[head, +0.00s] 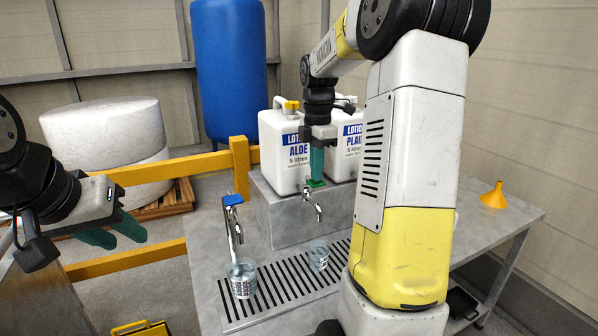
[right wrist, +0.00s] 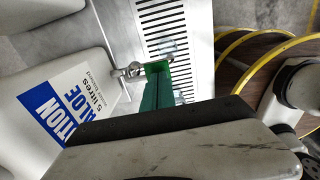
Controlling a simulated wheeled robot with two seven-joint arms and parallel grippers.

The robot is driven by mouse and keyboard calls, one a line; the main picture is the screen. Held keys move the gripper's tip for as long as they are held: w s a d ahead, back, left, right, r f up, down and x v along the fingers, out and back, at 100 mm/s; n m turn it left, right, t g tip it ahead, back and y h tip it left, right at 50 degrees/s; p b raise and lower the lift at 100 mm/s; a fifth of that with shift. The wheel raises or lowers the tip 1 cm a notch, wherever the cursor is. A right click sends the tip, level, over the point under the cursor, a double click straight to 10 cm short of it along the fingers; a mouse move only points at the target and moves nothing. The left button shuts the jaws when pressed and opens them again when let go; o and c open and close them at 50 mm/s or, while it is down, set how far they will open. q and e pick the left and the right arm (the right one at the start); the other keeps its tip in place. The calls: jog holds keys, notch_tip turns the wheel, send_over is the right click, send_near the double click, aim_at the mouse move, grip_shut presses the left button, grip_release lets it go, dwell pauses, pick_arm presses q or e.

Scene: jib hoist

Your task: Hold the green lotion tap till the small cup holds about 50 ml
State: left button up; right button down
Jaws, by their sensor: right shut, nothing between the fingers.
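The green lotion tap (head: 315,184) stands in front of the jug marked "LOTION ALOE" (head: 285,150), its metal spout (head: 317,206) pointing down. The small clear cup (head: 318,256) stands on the slotted drip grate under that spout; I cannot tell its level. My right gripper (head: 317,176) is shut and empty, its teal fingertips pointing down at the green lever, touching or just above it. In the right wrist view the fingers (right wrist: 160,90) reach the green lever (right wrist: 158,67), with the cup (right wrist: 172,48) partly seen beyond. My left gripper (head: 122,238) is open and empty at the left.
A blue tap (head: 232,199) stands left, with a larger clear cup (head: 241,279) under it. The jug marked "LOTION PLAIN" (head: 349,135) stands behind my right arm. Yellow rails (head: 160,170) run at left.

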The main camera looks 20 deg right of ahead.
aim_at(319, 184)
jog(key=shift+f, duration=0.25)
jog(key=shift+s+d+f+t, duration=0.1)
jog(key=shift+s+f+t, duration=0.3)
jog(key=shift+s+t, duration=0.25)
jog(key=shift+s+f+t, duration=0.25)
jog(key=shift+f+t, duration=0.3)
jog(key=shift+t, duration=0.1)
jog(key=shift+s+f, duration=0.25)
jog(key=shift+f, duration=0.3)
jog(key=shift+w, duration=0.1)
